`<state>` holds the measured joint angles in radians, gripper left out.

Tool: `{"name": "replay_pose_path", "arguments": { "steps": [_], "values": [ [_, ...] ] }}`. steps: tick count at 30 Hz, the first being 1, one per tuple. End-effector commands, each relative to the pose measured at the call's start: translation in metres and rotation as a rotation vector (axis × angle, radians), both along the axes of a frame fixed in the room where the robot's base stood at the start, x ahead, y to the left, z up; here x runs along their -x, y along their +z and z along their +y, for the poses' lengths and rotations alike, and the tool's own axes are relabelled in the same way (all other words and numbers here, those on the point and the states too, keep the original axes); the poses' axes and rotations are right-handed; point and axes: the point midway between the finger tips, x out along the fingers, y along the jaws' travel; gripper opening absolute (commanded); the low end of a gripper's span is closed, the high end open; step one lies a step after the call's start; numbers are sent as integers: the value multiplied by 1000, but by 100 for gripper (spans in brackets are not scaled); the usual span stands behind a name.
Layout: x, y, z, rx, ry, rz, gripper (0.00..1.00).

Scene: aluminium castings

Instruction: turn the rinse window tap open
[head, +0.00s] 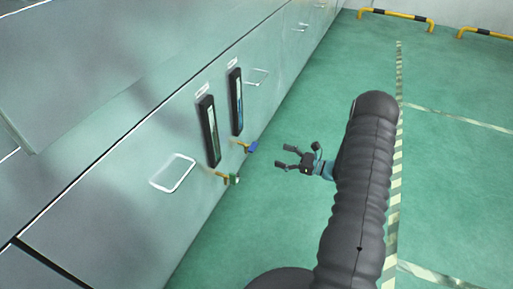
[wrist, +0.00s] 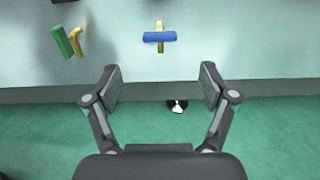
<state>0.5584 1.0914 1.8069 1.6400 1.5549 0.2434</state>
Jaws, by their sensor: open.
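Two small brass taps stick out of the grey panel wall, each below a dark upright window strip. One has a blue handle (head: 251,147) and the other, nearer in the head view, a green handle (head: 233,181). The labels are too small to read, so I cannot tell which is the rinse one. My gripper (head: 286,157) is open and empty, apart from both taps. In the wrist view, the blue handle (wrist: 160,37) lies crosswise on its brass body, ahead of and centred between my open fingers (wrist: 160,84). The green handle (wrist: 62,41) is tilted, to the left.
The window strips (head: 209,131) and (head: 236,101) are on the wall, with wire handles (head: 173,173) beside them. Yellow-black barriers (head: 397,17) stand far back. A small black-and-white item (wrist: 177,104) shows low between my fingers.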

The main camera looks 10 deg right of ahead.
Motion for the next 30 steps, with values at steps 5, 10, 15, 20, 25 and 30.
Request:
{"name": "replay_pose_path", "arguments": {
  "steps": [5,10,15,20,25,30],
  "values": [
    [-20,0,30,1,5,1,83],
    [-38,0,55,1,5,1,83],
    [-53,0,75,1,4,0,83],
    [-62,0,86,1,3,0,83],
    [-65,0,89,1,1,0,83],
    [-65,0,89,1,1,0,83]
  ]
}}
